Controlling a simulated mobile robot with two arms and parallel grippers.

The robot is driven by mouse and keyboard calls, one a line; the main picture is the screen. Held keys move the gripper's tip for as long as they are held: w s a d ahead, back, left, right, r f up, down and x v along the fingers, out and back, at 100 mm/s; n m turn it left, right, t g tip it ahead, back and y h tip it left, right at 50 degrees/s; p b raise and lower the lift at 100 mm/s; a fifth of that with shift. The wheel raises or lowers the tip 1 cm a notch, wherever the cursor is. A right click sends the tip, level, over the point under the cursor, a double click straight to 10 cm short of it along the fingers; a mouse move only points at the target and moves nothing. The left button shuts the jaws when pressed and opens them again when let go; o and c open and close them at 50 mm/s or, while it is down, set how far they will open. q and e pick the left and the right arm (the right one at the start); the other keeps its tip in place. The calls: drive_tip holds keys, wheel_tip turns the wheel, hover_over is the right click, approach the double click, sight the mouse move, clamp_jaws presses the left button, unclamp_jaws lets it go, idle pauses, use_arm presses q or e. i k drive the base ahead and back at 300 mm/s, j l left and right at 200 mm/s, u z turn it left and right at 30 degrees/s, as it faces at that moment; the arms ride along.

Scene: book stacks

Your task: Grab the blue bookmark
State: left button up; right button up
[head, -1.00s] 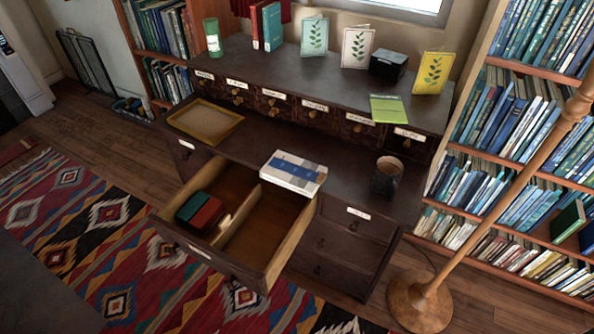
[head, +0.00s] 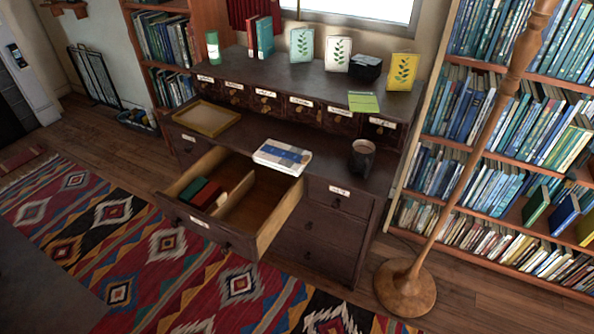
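I cannot make out a blue bookmark for certain. The open drawer (head: 264,226) has a divider. Its left compartment holds a dark green item (head: 190,188) and a red item (head: 206,194) side by side, with a small pale thing (head: 222,199) beside them. The right compartment looks empty. Neither of my grippers is in view.
The dark desk (head: 330,178) bears a wooden tray (head: 206,118) and a dark mug (head: 362,157). A wooden lamp stand (head: 405,288) stands at right, before bookshelves. A patterned rug (head: 150,262) lies in front.

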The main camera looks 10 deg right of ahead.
sight(291, 156)
drive_tip(key=z, duration=1.85)
drive_tip(key=j+z, duration=0.1)
drive_tip(key=j, duration=0.7)
drive_tip(key=j+z, duration=0.1)
drive_tip(key=j, duration=0.65)
drive_tip(key=k+j+z, duration=0.1)
drive_tip(key=j, duration=0.65)
drive_tip(key=k+j+z, duration=0.1)
drive_tip(key=j, duration=0.7)
